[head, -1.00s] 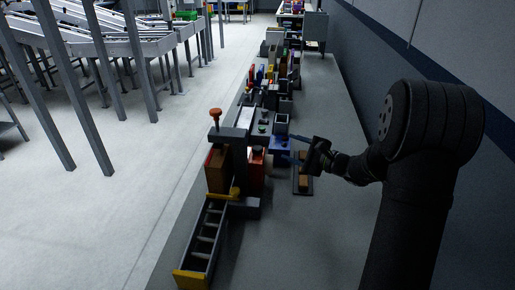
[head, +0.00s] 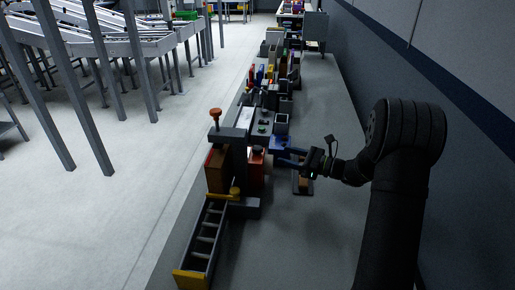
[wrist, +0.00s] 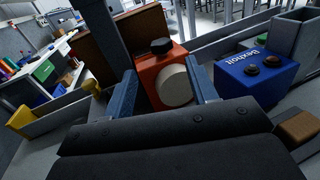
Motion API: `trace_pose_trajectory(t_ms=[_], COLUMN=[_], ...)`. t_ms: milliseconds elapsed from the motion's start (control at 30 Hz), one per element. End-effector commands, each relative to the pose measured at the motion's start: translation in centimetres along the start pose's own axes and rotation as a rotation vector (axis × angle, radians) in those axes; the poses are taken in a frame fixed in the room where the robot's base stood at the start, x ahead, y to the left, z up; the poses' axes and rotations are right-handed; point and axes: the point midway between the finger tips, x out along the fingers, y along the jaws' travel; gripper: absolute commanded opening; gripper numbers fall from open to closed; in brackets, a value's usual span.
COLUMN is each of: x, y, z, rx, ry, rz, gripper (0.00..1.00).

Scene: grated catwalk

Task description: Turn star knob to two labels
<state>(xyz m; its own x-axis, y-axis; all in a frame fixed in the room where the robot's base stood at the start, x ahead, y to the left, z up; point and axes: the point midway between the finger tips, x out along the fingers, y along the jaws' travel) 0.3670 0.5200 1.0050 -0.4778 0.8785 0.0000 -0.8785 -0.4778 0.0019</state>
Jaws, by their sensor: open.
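An orange-red box (wrist: 161,75) stands ahead of my gripper in the wrist view. It has a dark knob (wrist: 161,46) on top and a pale round disc (wrist: 174,86) on its front. I cannot make out a star shape or any labels on it. In the head view the red box (head: 256,168) is on the bench, left of my gripper (head: 283,157). My gripper (wrist: 160,70) is open and empty, its blue fingers pointing at the box, one to each side of the disc. I cannot tell whether they touch it.
A brown block (wrist: 298,128) is at far right. A brown panel (wrist: 118,40) stands behind the red box. The bench on the wall side (head: 335,110) is mostly clear.

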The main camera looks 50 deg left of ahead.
Motion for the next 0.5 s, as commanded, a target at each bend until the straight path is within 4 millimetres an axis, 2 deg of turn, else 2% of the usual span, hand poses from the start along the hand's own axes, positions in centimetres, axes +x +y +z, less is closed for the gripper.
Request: trace_pose_trajectory(t_ms=[33,300,500], x=[1.3,7.1,10.1], y=[0.1,0.1,0.0], z=[0.0,0.0,0.0], rx=[-0.001,-0.003,-0.002], ry=[0.0,0.0,0.0], rz=[0.005,0.003,0.001], gripper=[0.53,0.53,0.53])
